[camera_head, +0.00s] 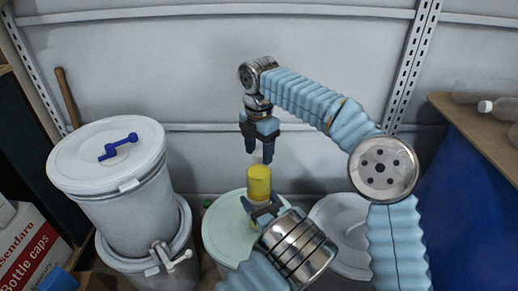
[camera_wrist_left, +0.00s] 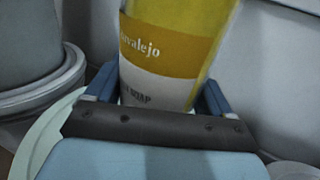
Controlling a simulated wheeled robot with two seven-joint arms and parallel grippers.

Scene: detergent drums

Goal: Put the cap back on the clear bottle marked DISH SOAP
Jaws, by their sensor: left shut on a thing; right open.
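The bottle (camera_head: 258,180) holds yellow liquid and stands upright above a pale green drum lid. In the left wrist view the bottle (camera_wrist_left: 165,60) fills the middle, its label showing part of a name and "SOAP". My left gripper (camera_head: 262,210) is shut around its lower part; the wrist view shows a finger on each side. My right gripper (camera_head: 259,155) is open, fingers pointing down, just above the bottle's top. I see no cap between its fingers. The bottle's top is small in the head view, and I cannot make out a loose cap anywhere.
Stacked white drums (camera_head: 112,175) stand at left, a blue handle (camera_head: 118,146) on the upper lid. A box marked "Bottle caps" (camera_head: 30,245) is lower left. The pale green lid (camera_head: 225,225) and a white lid (camera_head: 345,225) lie below. Clear bottles rest on a shelf (camera_head: 480,130) at right.

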